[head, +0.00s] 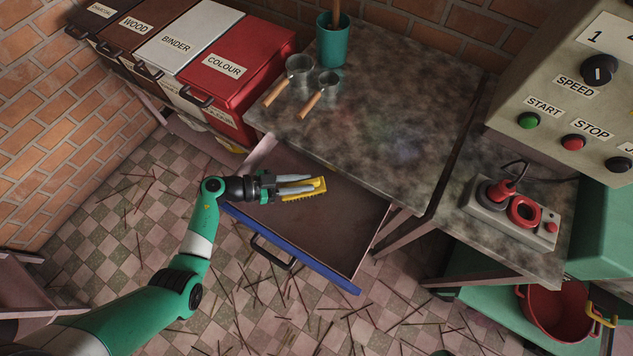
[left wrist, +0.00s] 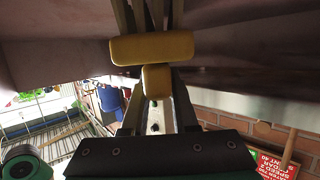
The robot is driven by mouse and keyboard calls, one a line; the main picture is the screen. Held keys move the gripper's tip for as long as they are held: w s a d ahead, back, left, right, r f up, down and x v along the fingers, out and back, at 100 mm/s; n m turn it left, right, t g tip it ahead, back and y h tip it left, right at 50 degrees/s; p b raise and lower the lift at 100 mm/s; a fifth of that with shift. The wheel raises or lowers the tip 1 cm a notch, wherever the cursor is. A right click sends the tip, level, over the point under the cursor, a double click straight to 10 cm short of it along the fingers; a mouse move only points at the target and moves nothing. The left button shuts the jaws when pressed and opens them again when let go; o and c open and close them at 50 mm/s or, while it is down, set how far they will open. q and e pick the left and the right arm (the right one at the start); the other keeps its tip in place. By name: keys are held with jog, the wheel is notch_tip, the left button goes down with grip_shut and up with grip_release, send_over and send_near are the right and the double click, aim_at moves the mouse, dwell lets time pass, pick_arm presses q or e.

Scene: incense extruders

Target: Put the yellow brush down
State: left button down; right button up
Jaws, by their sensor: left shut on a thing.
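The yellow brush (head: 318,187) is between the fingers of my left gripper (head: 300,184), with its bristles facing down. My left gripper is shut on it. They are over the inside of the pulled-out drawer (head: 345,215); I cannot tell whether the brush touches the drawer floor. In the left wrist view the brush (left wrist: 152,48) shows as a yellow block with bristles beyond it, held by the fingers on a yellow part. My right gripper is not in view.
The drawer has a blue front (head: 318,271) with a dark handle, and its floor looks empty around the brush. The stone-topped table (head: 390,110) is above, with two metal scoops (head: 300,68) and a green cup (head: 333,45). Thin sticks litter the tiled floor.

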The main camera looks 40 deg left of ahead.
aim_at(317, 181)
pick_arm(q)
jog(key=b+x, duration=0.3)
jog(key=x, duration=0.1)
jog(key=shift+w+d+b, duration=0.1)
jog(key=shift+w+b, duration=0.1)
jog(key=shift+b, duration=0.15)
jog(key=shift+s+r, duration=0.1)
jog(key=shift+s, duration=0.1)
jog(key=shift+w, duration=0.1)
jog(key=c, duration=0.7)
grip_release()
jog(key=p+v, duration=0.4)
jog(key=v, duration=0.3)
jog(key=shift+r, duration=0.1)
jog(key=shift+s+a, duration=0.25)
